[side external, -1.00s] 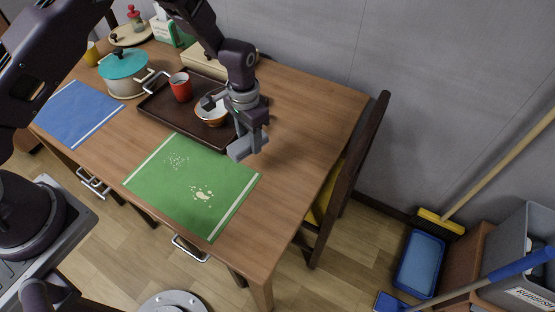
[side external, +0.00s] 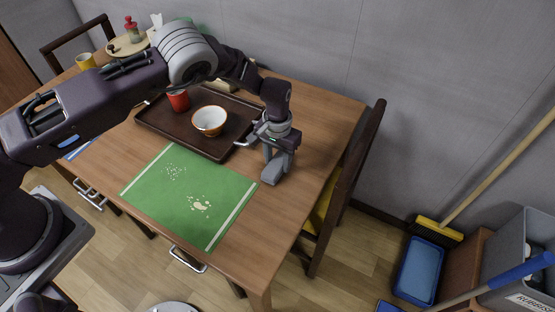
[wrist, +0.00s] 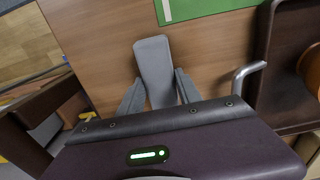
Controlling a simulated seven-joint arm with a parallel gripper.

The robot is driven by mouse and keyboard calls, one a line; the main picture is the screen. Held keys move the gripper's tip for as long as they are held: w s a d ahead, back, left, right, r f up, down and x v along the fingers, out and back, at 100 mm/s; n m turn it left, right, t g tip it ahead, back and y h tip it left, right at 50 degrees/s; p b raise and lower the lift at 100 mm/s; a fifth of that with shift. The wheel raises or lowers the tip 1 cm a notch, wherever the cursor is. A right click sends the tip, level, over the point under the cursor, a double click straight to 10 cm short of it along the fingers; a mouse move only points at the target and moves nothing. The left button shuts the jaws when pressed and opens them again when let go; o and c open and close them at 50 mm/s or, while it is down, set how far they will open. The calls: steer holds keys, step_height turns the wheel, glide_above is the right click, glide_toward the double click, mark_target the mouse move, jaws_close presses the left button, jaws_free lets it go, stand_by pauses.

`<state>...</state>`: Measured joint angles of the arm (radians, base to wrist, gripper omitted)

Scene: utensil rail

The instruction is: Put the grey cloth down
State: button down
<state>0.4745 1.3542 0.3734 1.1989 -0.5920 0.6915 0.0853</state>
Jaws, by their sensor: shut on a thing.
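The grey cloth (side external: 272,172) is a folded-looking block, seen over the bare wood right of the green mat in the side view. It also shows in the wrist view (wrist: 154,62), reaching out from between the fingers. My gripper (side external: 281,148) is shut on the cloth and points down. In the wrist view the two fingers (wrist: 158,92) lie on either side of it. I cannot tell whether the cloth's lower end touches the table.
The green mat (side external: 170,192), spotted with pale crumbs, lies left of the cloth. A brown tray (side external: 160,128) with a bowl (side external: 209,121) and a red cup (side external: 179,101) is behind. A chair (side external: 345,185) stands at the table's right edge. Bare wood (side external: 315,130) surrounds the gripper's right side.

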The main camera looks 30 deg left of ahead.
steer(key=shift+f, duration=0.1)
steer(key=c, duration=0.8)
jaws_free()
step_height(320, 180, up, 13)
step_height(320, 180, up, 16)
steer(key=t+h, duration=0.1)
glide_above(277, 161)
steer(key=s+a, duration=0.4)
steer(key=a, duration=0.1)
steer(key=s+a+r+t, duration=0.2)
steer(key=s+a+r, duration=0.2)
steer(key=s+r, duration=0.55)
steer(key=s+a+t, duration=0.1)
steer(key=s, duration=0.5)
steer(key=s+a+r, duration=0.1)
steer(key=s+a, duration=0.1)
steer(key=s, duration=0.5)
steer(key=s+a+t+y, duration=0.1)
steer(key=s+a, duration=0.1)
steer(key=s, duration=0.5)
steer(key=shift+a+r+t, duration=0.1)
steer(key=shift+r+t, duration=0.2)
steer(key=shift+r, duration=0.05)
